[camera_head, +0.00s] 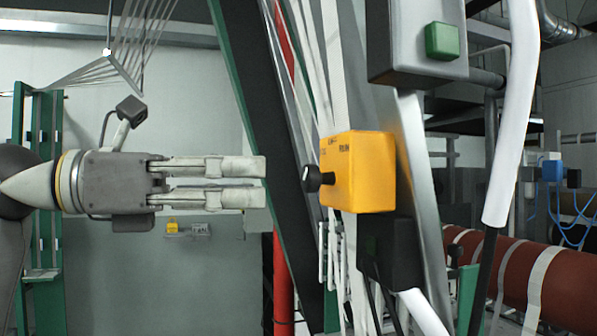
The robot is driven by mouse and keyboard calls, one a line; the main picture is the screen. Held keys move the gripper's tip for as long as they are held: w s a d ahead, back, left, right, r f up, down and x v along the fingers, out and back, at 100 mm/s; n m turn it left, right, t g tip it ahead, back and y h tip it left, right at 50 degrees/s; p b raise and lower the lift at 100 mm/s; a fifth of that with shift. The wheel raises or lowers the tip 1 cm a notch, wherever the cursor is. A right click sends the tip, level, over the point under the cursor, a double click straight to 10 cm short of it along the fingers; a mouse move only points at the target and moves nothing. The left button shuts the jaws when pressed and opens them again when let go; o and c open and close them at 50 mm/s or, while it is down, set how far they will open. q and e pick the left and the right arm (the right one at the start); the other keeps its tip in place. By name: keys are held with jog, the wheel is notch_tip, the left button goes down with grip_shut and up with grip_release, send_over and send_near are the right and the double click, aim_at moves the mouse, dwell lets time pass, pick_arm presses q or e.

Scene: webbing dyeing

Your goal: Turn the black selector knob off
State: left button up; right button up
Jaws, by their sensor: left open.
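The black selector knob (313,179) sticks out from the left face of a yellow box (361,172). My left gripper (265,182) comes in from the left, level with the knob. Its two fingers are parallel with a narrow gap between them. The fingertips appear a short way left of the knob, and the gap is empty. My right gripper is not in view.
A grey box with a green button (442,41) hangs above right. White webbing strands (337,75) run beside the yellow box. A dark slanted green-edged beam (255,100) and a red pipe (283,280) stand behind. A large red roller (560,285) is at right.

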aim_at(304, 180)
pick_arm(q)
jog(key=p+x, duration=0.2)
jog(key=x, duration=0.4)
jog(key=shift+d+r, duration=0.15)
jog(key=shift+d, duration=0.05)
jog(key=shift+w+d, duration=0.2)
jog(key=shift+d, duration=0.35)
jog(key=c, duration=1)
